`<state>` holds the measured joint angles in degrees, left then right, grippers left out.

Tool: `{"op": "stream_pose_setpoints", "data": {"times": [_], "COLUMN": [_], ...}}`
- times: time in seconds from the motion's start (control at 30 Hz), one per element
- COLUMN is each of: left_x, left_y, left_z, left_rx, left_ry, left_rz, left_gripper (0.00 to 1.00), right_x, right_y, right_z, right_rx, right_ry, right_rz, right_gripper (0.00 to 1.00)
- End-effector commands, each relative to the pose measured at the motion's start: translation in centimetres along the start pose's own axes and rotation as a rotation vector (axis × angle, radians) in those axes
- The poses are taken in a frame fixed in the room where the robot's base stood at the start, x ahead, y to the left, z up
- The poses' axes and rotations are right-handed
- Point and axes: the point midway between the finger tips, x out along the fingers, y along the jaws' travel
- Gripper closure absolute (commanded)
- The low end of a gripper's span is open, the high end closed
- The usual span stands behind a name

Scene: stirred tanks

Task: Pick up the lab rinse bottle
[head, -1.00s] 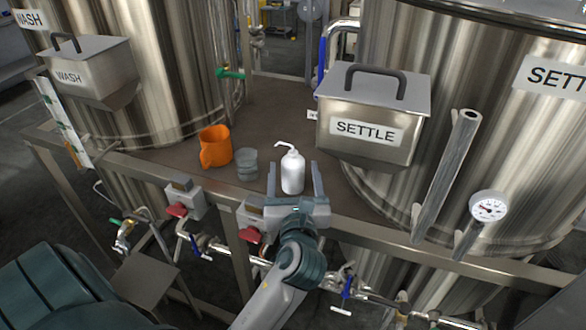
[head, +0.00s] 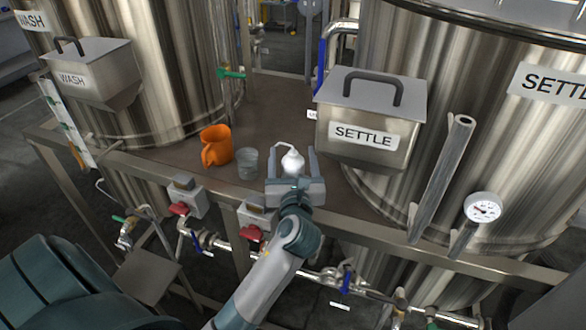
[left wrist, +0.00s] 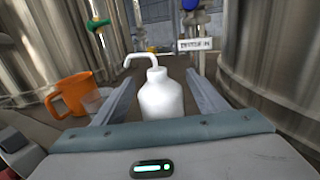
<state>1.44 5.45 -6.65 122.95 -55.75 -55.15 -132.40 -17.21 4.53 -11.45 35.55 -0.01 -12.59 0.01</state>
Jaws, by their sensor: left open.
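The lab rinse bottle (head: 291,163) is white with a bent spout and stands upright on the brown platform between the tanks. In the head view its lower part is hidden behind my left gripper (head: 292,160). The left gripper is open, with one finger on each side of the bottle. In the left wrist view the bottle (left wrist: 161,98) stands between the two fingers of my left gripper (left wrist: 160,92), with visible gaps on both sides. Its base is hidden by the gripper's body. My right gripper is not in view.
An orange jug (head: 216,146) and a clear beaker (head: 248,163) stand left of the bottle. The SETTLE box (head: 366,125) hangs close on the right. A metal rail (head: 130,165) with valves below runs along the platform's front edge. The platform behind the bottle is clear.

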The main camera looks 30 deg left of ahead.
Motion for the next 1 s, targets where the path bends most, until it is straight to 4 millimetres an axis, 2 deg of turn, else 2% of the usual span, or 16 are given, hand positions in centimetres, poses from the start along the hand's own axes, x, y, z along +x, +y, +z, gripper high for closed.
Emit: {"op": "stream_pose_setpoints", "data": {"times": [0.1, 0.2, 0.67, 0.9, 1.0], "left_x": [1.3, 1.8, 1.8, 1.8, 1.8], "left_y": [0.0, 0.0, 0.0, 0.0, 0.0], "left_z": [0.2, 0.1, 0.0, 0.0, 0.1], "left_rx": [0.001, 0.000, 0.000, 0.000, 0.000], "left_ry": [0.000, 0.001, 0.001, 0.001, -0.001], "left_rz": [0.001, 0.000, -0.001, -0.001, -0.001], "left_gripper": [0.34, 0.34, 0.34, 0.86, 0.86], "right_x": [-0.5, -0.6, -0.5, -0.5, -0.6], "right_y": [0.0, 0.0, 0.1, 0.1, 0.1], "right_z": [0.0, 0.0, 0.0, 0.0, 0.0], "right_rx": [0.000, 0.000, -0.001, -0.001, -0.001], "right_ry": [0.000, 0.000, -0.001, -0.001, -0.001], "right_rz": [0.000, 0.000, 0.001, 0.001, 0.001], "right_gripper": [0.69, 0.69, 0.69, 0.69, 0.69]}}
